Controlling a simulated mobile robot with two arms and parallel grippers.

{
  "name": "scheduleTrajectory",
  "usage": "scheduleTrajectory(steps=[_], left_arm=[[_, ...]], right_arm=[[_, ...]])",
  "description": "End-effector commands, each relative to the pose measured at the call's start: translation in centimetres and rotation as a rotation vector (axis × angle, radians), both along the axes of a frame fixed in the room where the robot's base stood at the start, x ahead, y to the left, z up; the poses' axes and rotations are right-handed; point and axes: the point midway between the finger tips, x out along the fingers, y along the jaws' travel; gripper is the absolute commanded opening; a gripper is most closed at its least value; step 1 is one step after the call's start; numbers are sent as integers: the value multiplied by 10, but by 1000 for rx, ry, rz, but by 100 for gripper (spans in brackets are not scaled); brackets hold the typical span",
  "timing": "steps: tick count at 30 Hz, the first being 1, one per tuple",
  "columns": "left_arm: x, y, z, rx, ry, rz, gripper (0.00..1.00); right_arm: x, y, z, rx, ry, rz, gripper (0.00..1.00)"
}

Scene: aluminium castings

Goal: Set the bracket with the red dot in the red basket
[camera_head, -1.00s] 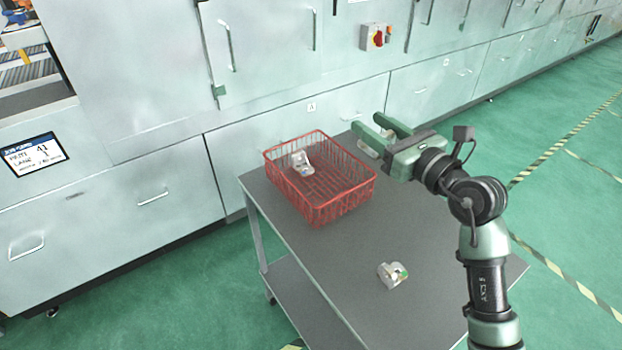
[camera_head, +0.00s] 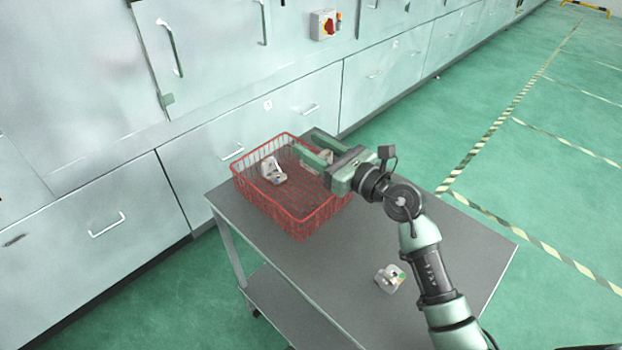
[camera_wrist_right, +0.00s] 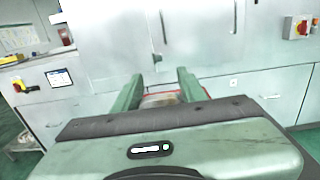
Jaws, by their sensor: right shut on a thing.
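The red wire basket (camera_head: 262,205) stands on the grey table. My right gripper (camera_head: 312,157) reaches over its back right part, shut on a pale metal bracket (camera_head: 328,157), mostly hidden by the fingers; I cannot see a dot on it. A second pale bracket (camera_head: 272,172) is in the basket's left part. A third bracket (camera_head: 389,279) lies on the table, right and in front of the basket, with a green mark. In the right wrist view the fingers (camera_wrist_right: 160,90) stand apart before a strip of the basket's red rim (camera_wrist_right: 160,95). My left gripper is out of view.
The grey table (camera_head: 330,265) is clear around the loose bracket. Pale cabinets (camera_head: 240,120) with handles run behind it, with a red switch box (camera_head: 323,25) on one. Green floor with striped lines is open at right.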

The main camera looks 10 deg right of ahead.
Motion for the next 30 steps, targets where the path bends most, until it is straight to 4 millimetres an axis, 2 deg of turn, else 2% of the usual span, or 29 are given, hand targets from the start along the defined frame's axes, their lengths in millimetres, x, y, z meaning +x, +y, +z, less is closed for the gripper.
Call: scheduleTrajectory(steps=[1,3,11,16,20,30], left_arm=[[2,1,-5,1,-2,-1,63],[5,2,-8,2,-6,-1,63],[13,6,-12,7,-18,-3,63],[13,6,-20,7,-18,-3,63],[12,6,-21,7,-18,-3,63],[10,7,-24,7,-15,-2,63]], right_arm=[[0,0,-16,2,5,0,0],[0,0,-29,4,4,0,0],[0,0,-53,2,0,0,0],[0,0,-81,3,2,0,0],[0,0,-88,2,-1,0,0],[0,0,-92,0,-1,0,0]])
